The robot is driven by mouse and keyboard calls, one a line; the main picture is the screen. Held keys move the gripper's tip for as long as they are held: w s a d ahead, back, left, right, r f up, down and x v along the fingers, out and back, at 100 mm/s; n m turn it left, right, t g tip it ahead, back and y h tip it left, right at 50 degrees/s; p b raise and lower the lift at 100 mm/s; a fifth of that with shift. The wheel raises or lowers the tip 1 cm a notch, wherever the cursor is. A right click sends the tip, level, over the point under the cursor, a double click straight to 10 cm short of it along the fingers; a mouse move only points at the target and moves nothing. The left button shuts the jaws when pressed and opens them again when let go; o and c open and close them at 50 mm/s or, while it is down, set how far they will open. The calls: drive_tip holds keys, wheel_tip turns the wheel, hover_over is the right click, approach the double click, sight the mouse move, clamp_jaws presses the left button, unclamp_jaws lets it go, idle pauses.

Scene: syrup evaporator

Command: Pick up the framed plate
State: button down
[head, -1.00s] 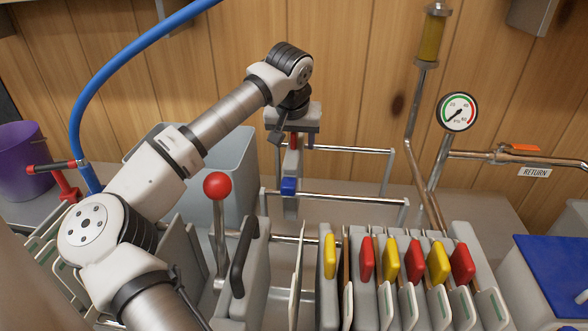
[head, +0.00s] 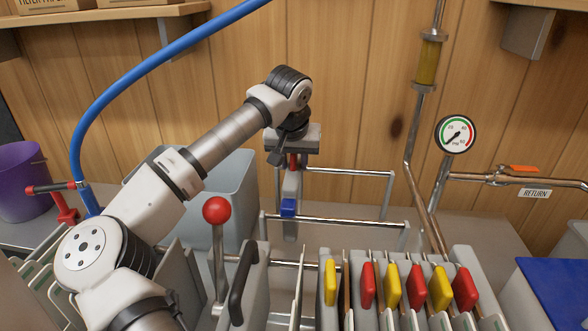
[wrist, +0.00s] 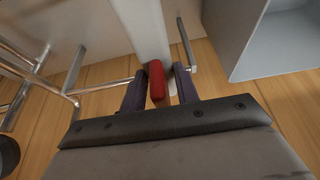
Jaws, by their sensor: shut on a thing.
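A framed plate (head: 291,185), seen nearly edge-on, hangs below my gripper (head: 292,158) in the head view. It is a narrow grey upright piece with a red tab at the top and a blue block lower down. My gripper is shut on the red tab. In the wrist view, the red tab (wrist: 157,82) sits between the two dark fingers, and the pale plate (wrist: 144,28) runs away beyond it. The plate overlaps the metal rails in the picture; I cannot tell whether it touches them.
Metal rails (head: 345,221) surround the plate. Plates with red and yellow tabs (head: 390,286) stand in a row at front right. A red-knobbed lever (head: 217,211) stands at front left. A grey bin (head: 232,190) is left of the plate; a gauge (head: 455,134) is at right.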

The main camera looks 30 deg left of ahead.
wheel_tip(320, 180, up, 20)
drive_tip(key=shift+f, duration=0.2)
idle(1.4)
